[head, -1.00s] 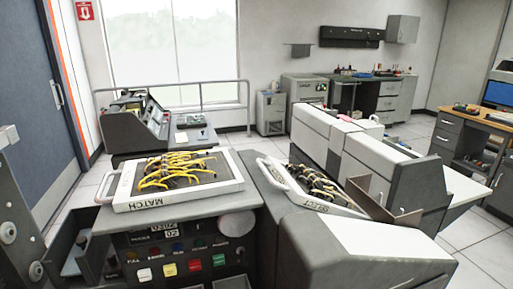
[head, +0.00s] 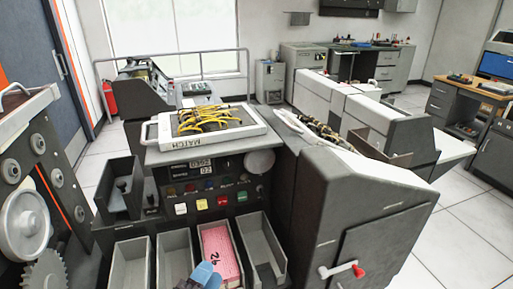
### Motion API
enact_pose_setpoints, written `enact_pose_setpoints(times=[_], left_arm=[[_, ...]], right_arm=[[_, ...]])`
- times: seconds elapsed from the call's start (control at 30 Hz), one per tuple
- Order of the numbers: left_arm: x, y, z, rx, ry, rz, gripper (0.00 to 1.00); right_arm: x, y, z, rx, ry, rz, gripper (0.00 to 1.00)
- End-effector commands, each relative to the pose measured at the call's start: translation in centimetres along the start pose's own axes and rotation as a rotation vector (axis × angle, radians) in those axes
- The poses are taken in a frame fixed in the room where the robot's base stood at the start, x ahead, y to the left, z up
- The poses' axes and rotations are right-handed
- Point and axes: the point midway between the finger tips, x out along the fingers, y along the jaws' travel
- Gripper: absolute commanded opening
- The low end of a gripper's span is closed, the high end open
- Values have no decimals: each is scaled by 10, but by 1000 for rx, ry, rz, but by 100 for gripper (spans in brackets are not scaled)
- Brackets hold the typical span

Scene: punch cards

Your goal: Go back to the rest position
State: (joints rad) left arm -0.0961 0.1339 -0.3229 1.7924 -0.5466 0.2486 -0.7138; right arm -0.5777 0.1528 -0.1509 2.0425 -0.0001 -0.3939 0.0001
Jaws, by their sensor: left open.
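My left gripper (head: 203,275) shows only in part, at the bottom edge of the head view. Its blue-grey tip is in front of the lower end of a pink card stack (head: 221,250). The jaws are open, and the rest of the arm is cut off by the frame. The pink stack lies in one of several grey card trays and bears a dark handwritten mark. I cannot tell whether the gripper touches the cards. My right gripper is not in view.
The sorter machine (head: 365,205) with a red-tipped crank (head: 343,270) stands on the right. A plugboard panel marked MATCH (head: 215,145) lies above the buttons. A machine side with wheels and a gear (head: 25,225) is close at the left. White floor (head: 470,225) is open at right.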

Motion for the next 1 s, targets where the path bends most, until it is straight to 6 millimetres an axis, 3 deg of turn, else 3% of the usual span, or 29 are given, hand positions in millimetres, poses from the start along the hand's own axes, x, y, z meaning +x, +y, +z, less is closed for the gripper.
enact_pose_setpoints(times=[0.27,0.43,0.5,0.63,0.8,1.0], left_arm=[[-76,24,48,-413,-305,114,42],[-146,42,73,-755,-567,165,42],[-179,48,79,-904,-684,177,42],[-225,56,83,-1115,-854,179,42],[-251,59,83,-1235,-952,174,42],[-252,59,83,-1239,-956,174,42]], right_arm=[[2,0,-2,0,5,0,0],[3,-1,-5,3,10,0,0],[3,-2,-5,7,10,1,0],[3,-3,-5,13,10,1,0],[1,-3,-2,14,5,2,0],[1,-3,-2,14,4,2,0]])
